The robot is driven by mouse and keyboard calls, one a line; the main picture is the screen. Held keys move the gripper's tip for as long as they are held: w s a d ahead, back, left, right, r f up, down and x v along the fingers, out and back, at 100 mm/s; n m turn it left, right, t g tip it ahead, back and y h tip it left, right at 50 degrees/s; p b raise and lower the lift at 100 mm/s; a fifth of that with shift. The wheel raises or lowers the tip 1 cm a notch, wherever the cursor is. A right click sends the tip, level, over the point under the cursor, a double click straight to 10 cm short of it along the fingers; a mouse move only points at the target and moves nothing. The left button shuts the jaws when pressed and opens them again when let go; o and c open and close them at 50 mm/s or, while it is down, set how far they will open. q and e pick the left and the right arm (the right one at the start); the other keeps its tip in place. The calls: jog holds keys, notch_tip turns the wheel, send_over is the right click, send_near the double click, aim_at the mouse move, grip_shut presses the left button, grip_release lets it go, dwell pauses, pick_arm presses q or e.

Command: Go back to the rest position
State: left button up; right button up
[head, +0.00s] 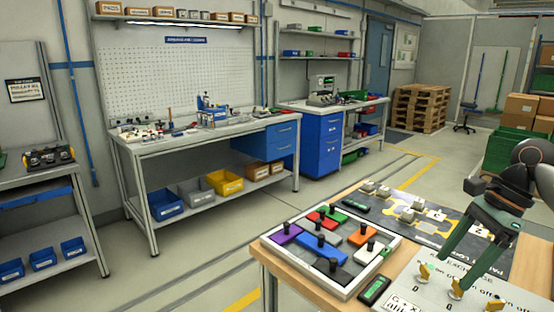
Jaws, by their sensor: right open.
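My right gripper (459,268) comes in from the right edge, its green fingers pointing down. It is open, with nothing visible between the fingers. It is over the pale board (420,278) with yellow keys or knobs on it, at the lower right of the table; whether it touches the board I cannot tell. My left gripper is not in view.
The wooden table (262,257) holds a white puzzle tray (345,293) of coloured knobbed pieces and a dark mat (400,188) with grey blocks. A workbench (205,138) stands beyond, across open floor. Pallets (420,108) are stacked at the back.

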jog(key=a+f+m+t+y+p, duration=0.15)
jog(key=a+m+y, duration=0.45)
jog(key=a, duration=0.7)
jog(key=a+f+m+t+y+p, duration=0.1)
jog(key=a+f+m+y+p, duration=0.2)
jog(key=a+y, duration=0.8)
notch_tip(320, 180, down, 13)
jog(key=s+d+m+t+h+p, duration=0.1)
jog(key=m+t+h, duration=0.6)
jog(key=m, duration=0.8)
jog(key=s+d+m+t+h, duration=0.2)
jog(key=m+t+h, duration=0.5)
jog(key=m, duration=0.9)
jog(key=s+d+f+m+g+h+p, duration=0.1)
jog(key=s+d+f+m+g+h, duration=0.2)
jog(key=s+f+m, duration=0.8)
jog(key=s+f+g+h, duration=0.2)
jog(key=s+f+g, duration=0.2)
jog(key=s, duration=0.1)
jog(key=shift+s+g+p, duration=0.2)
jog(key=shift+g+p, duration=0.15)
jog(key=shift+p, duration=0.05)
jog(key=shift+a+f, duration=0.1)
jog(key=shift+c, duration=0.3)
